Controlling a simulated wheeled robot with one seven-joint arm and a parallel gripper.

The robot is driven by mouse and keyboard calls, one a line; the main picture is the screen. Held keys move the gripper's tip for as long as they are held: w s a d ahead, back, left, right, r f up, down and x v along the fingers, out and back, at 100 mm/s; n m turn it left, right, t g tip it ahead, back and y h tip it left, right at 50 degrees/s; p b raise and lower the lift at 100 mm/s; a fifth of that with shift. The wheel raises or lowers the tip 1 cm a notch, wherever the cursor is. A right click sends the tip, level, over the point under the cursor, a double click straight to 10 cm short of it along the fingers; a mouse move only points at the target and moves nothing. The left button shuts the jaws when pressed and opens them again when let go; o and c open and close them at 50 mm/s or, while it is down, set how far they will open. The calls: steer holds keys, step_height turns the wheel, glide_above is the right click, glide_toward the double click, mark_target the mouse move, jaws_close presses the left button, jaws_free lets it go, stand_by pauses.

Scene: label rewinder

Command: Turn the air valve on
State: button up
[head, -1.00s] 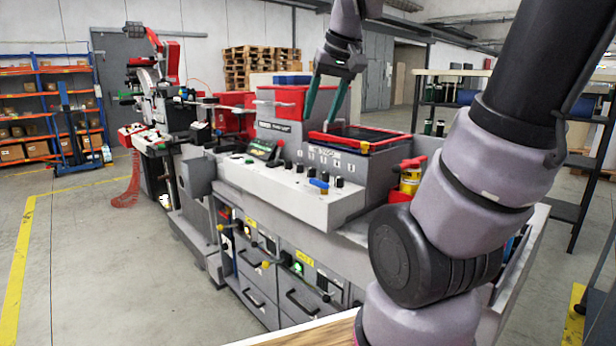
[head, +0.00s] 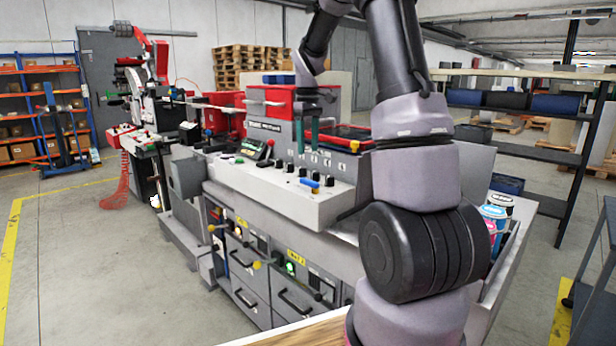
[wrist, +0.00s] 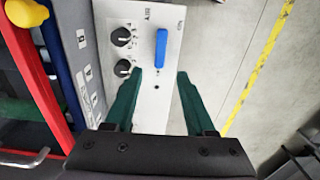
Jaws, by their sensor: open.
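The air valve appears to be the blue lever handle (head: 309,183) on the sloped light-grey control panel (head: 262,191). In the wrist view the blue handle (wrist: 161,48) lies lengthwise up the picture, near the panel's edge, with small, hard-to-read print beside it. My gripper (head: 307,148) is above the panel with its green fingers pointing down. In the wrist view my gripper (wrist: 160,72) is open and empty, its fingertips apart, and the handle lies just beyond the gap between them. The fingers do not appear to touch the handle.
Black knobs (wrist: 121,37) sit close beside the handle on the panel. A yellow knob (wrist: 26,12) shows at the wrist view's corner. Open floor lies left of the machine.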

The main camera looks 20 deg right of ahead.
mark_target(308, 180)
step_height(308, 180, down, 10)
stand_by(0.4)
jaws_close()
